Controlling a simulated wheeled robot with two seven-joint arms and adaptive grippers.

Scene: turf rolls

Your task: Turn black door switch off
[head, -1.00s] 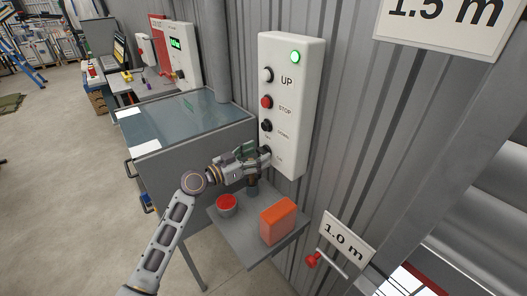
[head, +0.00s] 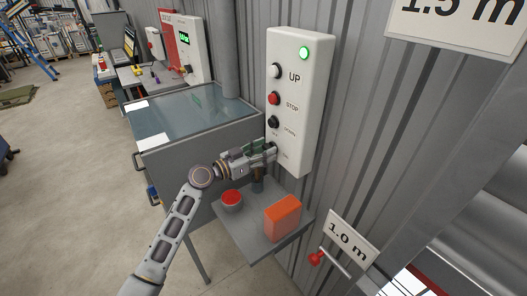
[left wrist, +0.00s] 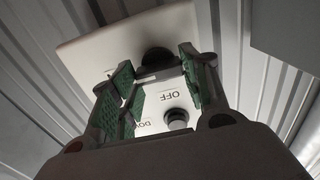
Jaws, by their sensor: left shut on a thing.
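The white control panel (head: 305,85) hangs on the corrugated wall, with a lit green lamp (head: 303,53) at its top. Below are a white UP button (head: 275,71), a red STOP button (head: 274,98) and a black DOWN button (head: 273,122). The black door switch (left wrist: 157,57) shows in the left wrist view, between the fingers, near the OFF label. My left gripper (head: 271,148) is at the panel's lower end, shut on this switch and hiding it in the head view. How far the switch is turned cannot be told. My right gripper is not in view.
A small grey shelf (head: 245,232) below my left gripper carries a red button (head: 231,199) and an orange box (head: 283,217). A grey cabinet with a glass top (head: 190,115) stands to the left. A red-knobbed lever (head: 316,258) is at lower right.

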